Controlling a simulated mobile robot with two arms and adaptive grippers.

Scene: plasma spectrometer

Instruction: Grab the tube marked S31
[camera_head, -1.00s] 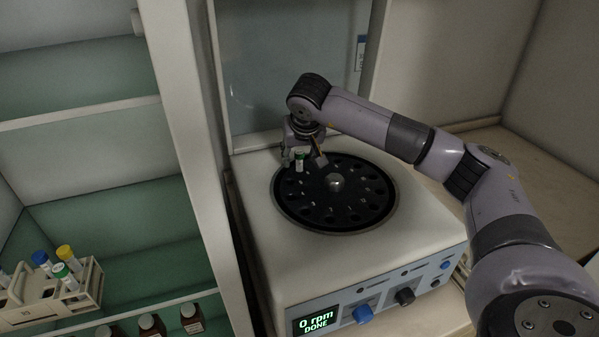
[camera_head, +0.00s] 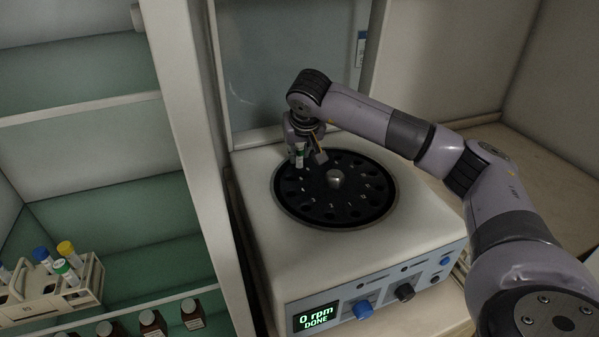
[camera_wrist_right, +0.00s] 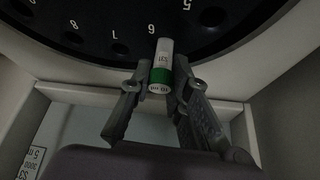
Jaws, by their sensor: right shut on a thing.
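A tube with a green cap (camera_wrist_right: 161,66) is between the fingers of my right gripper (camera_wrist_right: 158,88) in the right wrist view. Its white label reads S31. The same tube (camera_head: 299,155) shows small in the head view, above the back left edge of the dark rotor. My right gripper (camera_head: 305,156) is shut on it near the cap. Whether its lower end is fully clear of the rotor slot, I cannot tell. The dark rotor (camera_head: 345,200) with numbered holes sits in the centrifuge (camera_head: 270,240). My left gripper is not in view.
The centrifuge display (camera_head: 316,318) reads 0 rpm DONE. Its raised lid (camera_head: 290,70) stands behind the rotor. At left, a rack (camera_head: 88,290) holds tubes with blue, yellow and green caps. Brown bottles (camera_head: 150,323) stand on a shelf below. An upright panel (camera_head: 185,150) separates shelf and centrifuge.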

